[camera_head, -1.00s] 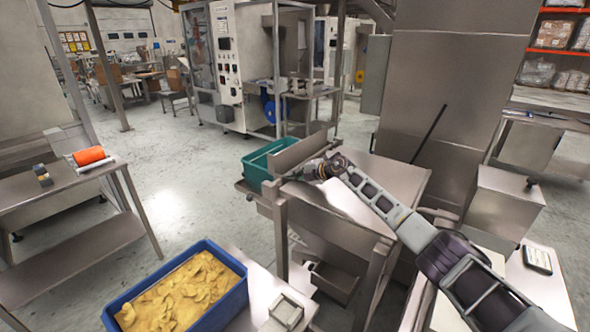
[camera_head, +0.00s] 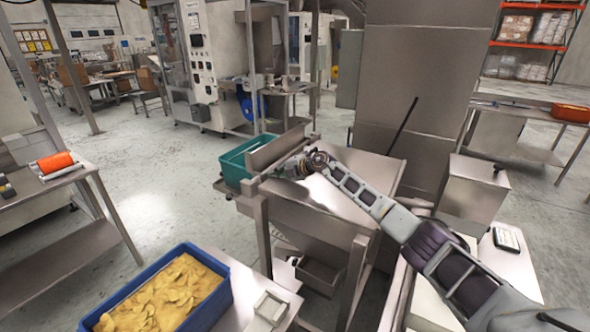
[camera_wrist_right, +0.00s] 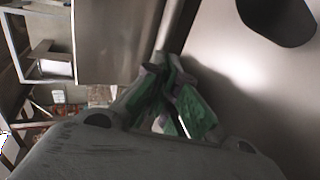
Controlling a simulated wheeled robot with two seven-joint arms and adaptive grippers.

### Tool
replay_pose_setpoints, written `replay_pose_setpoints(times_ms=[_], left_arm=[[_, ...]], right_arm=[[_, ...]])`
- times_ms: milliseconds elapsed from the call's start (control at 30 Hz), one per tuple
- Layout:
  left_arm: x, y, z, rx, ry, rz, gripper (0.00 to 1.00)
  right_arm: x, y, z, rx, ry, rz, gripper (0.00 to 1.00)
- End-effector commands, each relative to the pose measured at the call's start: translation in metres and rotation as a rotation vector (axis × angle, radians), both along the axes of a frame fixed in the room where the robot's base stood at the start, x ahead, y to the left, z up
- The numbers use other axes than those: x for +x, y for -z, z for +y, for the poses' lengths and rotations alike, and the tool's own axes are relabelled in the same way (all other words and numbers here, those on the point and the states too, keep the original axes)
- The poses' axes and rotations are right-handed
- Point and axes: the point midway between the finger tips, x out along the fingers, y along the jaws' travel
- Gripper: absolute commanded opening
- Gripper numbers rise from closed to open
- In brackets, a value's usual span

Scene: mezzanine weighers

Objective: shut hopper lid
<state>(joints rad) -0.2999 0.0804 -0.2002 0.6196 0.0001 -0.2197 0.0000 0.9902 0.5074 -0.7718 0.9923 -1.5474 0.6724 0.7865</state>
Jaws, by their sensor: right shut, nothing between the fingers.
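A steel hopper (camera_head: 308,222) on a frame stands in the middle of the head view. Its broad top surface (camera_head: 322,195) is bare steel; I cannot tell if this is the lid or the inside. A narrow steel panel (camera_head: 275,152) stands up along its far left edge. My right gripper (camera_head: 297,168) is at that edge, just inside the panel, with the arm reaching over the hopper's top from the right. In the wrist view its green-padded fingers (camera_wrist_right: 176,96) are shut and empty, close to bare steel (camera_wrist_right: 235,65); contact is unclear. My left gripper is not in view.
A teal crate (camera_head: 236,157) sits just beyond the panel. A blue tub (camera_head: 222,306) of yellow chips stands on a bench at the front. A tall steel column (camera_head: 430,70) with a black rod rises behind the hopper.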

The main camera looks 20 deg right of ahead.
Motion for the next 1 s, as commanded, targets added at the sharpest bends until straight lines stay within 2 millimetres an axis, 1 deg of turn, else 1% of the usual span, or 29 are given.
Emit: replay_pose_setpoints(times_ms=[1000], left_arm=[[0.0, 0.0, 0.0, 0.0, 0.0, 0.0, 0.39]], right_arm=[[-0.06, -0.035, -0.051, -0.001, -0.001, -0.001, 0.0]])
